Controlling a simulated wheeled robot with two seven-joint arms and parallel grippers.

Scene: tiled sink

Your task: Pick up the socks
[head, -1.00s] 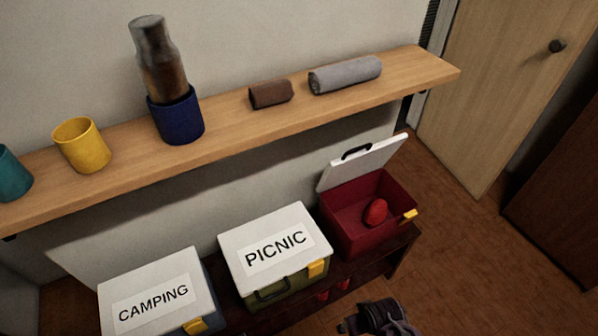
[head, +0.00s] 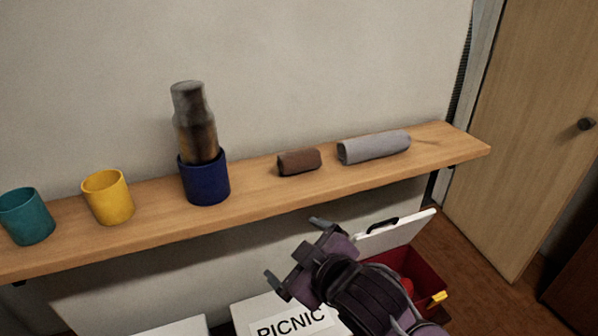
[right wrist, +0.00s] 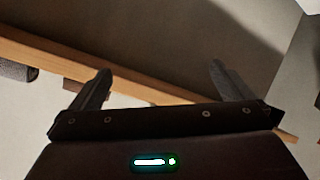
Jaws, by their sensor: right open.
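A small brown rolled bundle (head: 299,162), which looks like the socks, lies on the wooden shelf (head: 250,188). A longer grey roll (head: 374,147) lies just to its right. My right gripper (head: 298,252) is open and empty, in front of and below the shelf edge, apart from both rolls. In the right wrist view its two fingers (right wrist: 160,85) are spread, with the shelf edge (right wrist: 60,62) crossing behind them. My left gripper is not in view.
A blue cup (head: 204,182) holding a tall dark bottle (head: 194,120), a yellow cup (head: 107,198) and a teal cup (head: 26,217) stand left on the shelf. Below are a closed PICNIC box (head: 290,322) and an open red box (head: 432,276). The shelf's right end is clear.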

